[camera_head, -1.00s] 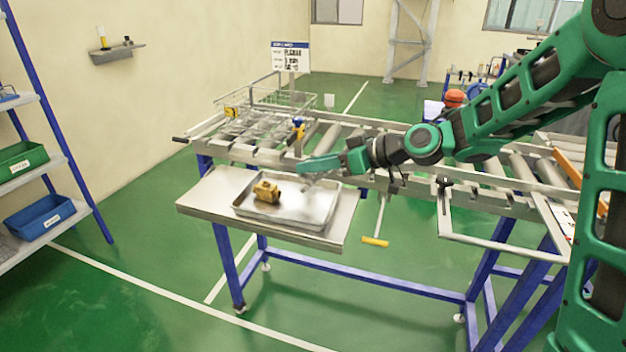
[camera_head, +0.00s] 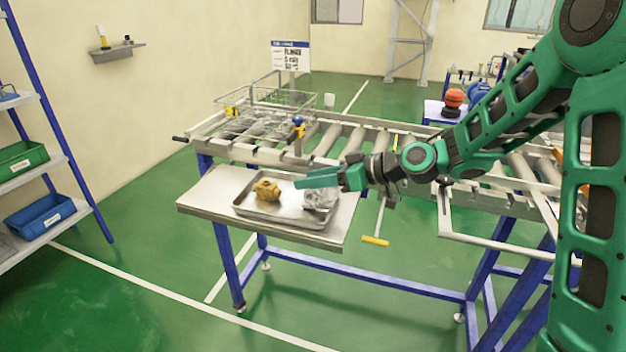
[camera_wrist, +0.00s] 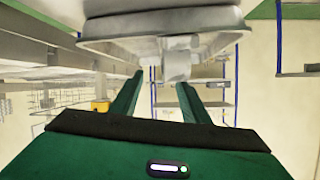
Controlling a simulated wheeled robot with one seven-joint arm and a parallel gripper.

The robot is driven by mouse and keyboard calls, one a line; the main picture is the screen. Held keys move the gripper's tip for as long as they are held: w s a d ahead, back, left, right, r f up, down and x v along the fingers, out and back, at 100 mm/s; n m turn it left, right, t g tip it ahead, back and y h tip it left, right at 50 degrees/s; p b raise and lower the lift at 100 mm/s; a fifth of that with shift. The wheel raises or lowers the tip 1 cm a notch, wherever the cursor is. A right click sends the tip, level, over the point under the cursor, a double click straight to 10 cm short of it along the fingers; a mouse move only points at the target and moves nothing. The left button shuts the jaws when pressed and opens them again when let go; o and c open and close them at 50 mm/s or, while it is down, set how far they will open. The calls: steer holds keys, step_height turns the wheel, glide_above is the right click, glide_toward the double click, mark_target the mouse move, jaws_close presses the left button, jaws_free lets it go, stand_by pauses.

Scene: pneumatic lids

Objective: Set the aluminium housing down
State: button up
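The aluminium housing (camera_head: 320,198) is a grey metal part in the right end of the shallow metal tray (camera_head: 272,217). My gripper (camera_head: 312,182) is just over it in the head view, its green fingers pointing left. My fingers (camera_wrist: 160,82) stand apart. Whether they still touch the housing is unclear. A brass-coloured part (camera_head: 267,190) sits in the tray's left half.
The tray stands on a grey side shelf (camera_head: 200,200) in front of the roller conveyor (camera_head: 330,135). A wire basket (camera_head: 265,105) stands at the conveyor's left end. A yellow-handled lever (camera_head: 375,241) hangs right of the shelf. The tray's middle is free.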

steer(key=shift+r, duration=0.15)
steer(key=v, duration=1.2)
